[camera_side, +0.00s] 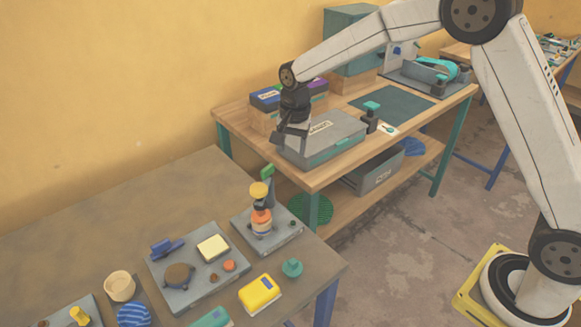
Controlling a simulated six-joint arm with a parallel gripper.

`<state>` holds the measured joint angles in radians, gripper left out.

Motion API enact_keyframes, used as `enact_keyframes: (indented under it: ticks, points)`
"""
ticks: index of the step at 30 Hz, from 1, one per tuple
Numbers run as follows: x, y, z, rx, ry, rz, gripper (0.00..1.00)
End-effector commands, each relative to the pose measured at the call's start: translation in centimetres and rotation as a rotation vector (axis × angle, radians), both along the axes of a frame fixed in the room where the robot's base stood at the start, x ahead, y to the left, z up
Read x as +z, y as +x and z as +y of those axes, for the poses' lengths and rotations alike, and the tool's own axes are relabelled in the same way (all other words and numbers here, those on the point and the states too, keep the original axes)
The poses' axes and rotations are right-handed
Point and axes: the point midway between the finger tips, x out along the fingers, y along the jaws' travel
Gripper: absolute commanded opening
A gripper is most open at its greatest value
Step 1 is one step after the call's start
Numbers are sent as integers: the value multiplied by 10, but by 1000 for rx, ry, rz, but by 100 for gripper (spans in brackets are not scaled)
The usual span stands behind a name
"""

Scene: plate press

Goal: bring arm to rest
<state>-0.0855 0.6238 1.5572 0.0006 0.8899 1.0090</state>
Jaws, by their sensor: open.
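My gripper (291,136) hangs at the end of my arm, pointing down, in front of the boxes on the wooden bench. Its fingers are apart and nothing shows between them. It overlaps the left end of a grey case (325,140) in the picture; I cannot tell whether it touches it. A small press (262,212) with a yellow top and orange body stands on a grey base plate (288,238) on the near table, below and left of my gripper.
The near table (110,215) also holds a grey tray (205,293) with small parts, a yellow block (260,293), a teal knob (292,267) and a beige cup (120,286). The wooden bench (350,160) carries boxes and a dark mat (392,103). The table's back left is clear.

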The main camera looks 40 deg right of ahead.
Motion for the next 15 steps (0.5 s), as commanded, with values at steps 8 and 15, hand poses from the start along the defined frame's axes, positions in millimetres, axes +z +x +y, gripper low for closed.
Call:
enact_keyframes:
  ticks: [8,15]
  points:
    - [4,-57,-16,250,-22,-47,56]
    - [2,-110,-28,466,-52,-85,56]
